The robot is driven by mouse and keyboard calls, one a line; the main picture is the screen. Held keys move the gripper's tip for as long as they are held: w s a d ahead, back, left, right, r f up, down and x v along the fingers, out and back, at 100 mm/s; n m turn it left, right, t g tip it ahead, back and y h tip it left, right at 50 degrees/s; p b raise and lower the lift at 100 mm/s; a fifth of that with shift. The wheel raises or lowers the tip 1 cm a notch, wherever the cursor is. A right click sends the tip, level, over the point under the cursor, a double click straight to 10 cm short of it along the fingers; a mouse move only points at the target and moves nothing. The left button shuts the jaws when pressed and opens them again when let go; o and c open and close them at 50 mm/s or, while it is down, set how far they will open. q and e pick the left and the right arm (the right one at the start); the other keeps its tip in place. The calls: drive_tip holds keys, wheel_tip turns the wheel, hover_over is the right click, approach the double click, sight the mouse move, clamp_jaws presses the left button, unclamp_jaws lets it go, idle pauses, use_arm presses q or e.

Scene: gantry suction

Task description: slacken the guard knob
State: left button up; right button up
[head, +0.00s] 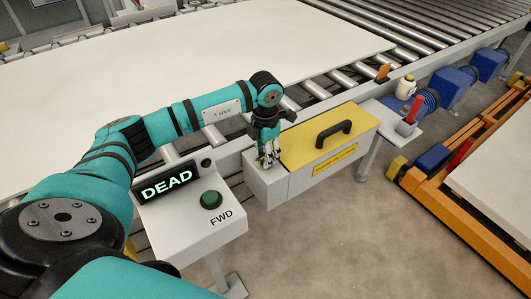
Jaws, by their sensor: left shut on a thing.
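My left gripper (268,158) points down at the left end of the guard, a grey box with a yellow lid (300,150) and a black handle (332,134). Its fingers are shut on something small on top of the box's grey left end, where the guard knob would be. The fingers hide the knob, so its shape and how far it is turned cannot be seen. The yellow lid lies closed on the box. My right gripper is not in view.
A control box with a lit "DEAD" display (167,185) and a green FWD button (211,200) stands left of the guard. A white board (170,85) lies on the roller conveyor (400,25). A small shelf holds a white bottle (406,87) and a red-handled item (413,109). An orange frame (450,222) stands at right.

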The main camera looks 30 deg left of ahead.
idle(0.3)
use_arm(q)
drive_tip(key=o, duration=1.2)
drive_tip(key=shift+c, duration=0.2)
wheel_tip(320, 180, up, 12)
